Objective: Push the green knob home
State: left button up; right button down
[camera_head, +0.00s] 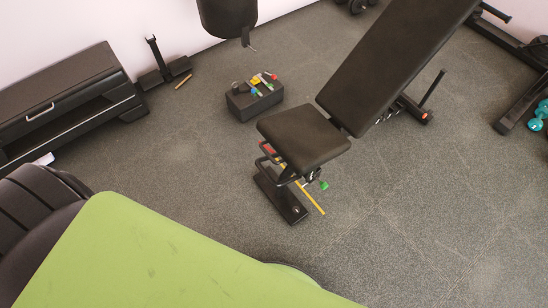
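A small green knob (323,185) shows at the lower right side of the black weight bench, beneath the front of its seat (303,137). It is beside a thin yellow bar (312,200) that slants down toward the floor. The knob is too small in view to tell how far in or out it sits. The bench's backrest (395,62) is tilted up to the right. Neither of my grippers is in view.
A black box (254,102) with colourful small items on top stands behind the bench. A black drawer unit (62,103) is at left. A teal dumbbell (538,115) lies at far right. The grey speckled floor (420,215) is clear in front and right of the bench.

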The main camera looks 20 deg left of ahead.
aim_at(323, 186)
jog(key=i+l+u, duration=0.1)
jog(key=l, duration=0.4)
jog(key=i+l, duration=0.15)
jog(key=l, duration=0.35)
jog(key=i+l+u, duration=0.15)
jog(key=l, duration=0.35)
jog(key=i+l+u, duration=0.1)
jog(key=l, duration=0.4)
